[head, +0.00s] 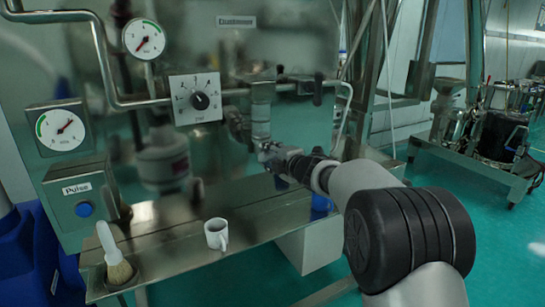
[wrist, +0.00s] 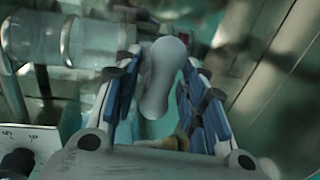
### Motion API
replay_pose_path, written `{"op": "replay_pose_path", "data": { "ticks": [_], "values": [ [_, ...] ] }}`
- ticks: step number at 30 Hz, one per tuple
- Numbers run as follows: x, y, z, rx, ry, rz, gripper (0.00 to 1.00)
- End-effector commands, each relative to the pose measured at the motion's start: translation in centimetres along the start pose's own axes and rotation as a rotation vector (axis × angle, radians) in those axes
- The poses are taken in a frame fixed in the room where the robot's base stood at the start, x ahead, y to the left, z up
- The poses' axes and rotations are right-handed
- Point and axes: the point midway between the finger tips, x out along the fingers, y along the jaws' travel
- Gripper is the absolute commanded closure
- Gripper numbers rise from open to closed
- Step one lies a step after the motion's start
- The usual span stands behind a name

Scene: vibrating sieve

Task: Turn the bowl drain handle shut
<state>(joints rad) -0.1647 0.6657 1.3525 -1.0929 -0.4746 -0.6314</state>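In the wrist view a smooth grey, waisted handle (wrist: 160,78) sits between the two blue-padded fingers of my gripper (wrist: 163,90). I take it for the bowl drain handle. The fingers stand apart on either side of it, with a gap visible on the left; contact on the right cannot be told. In the head view my gripper (head: 270,153) is at the lower end of a vertical metal pipe fitting (head: 261,118). The handle cannot be made out there behind the gripper.
A white mug (head: 216,234) and a brush (head: 114,255) stand on the metal shelf (head: 180,250) at lower left. Gauges (head: 144,39), a dial (head: 197,99) and a blue Pulse button (head: 84,209) are on the panel. A cart (head: 480,165) stands at right; green floor lies between.

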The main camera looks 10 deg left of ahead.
Motion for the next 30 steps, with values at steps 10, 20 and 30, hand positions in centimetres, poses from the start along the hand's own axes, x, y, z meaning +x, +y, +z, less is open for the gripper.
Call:
{"op": "replay_pose_path", "data": {
  "ticks": [10, 20, 30],
  "values": [
    [-4.7, 0.1, 0.1, 0.000, -0.003, 0.000, 0.62],
    [-10.8, 0.1, 0.0, -0.001, -0.001, 0.001, 0.62],
    [-12.0, 0.0, 0.0, -0.001, 0.000, 0.000, 0.62]
  ]
}}
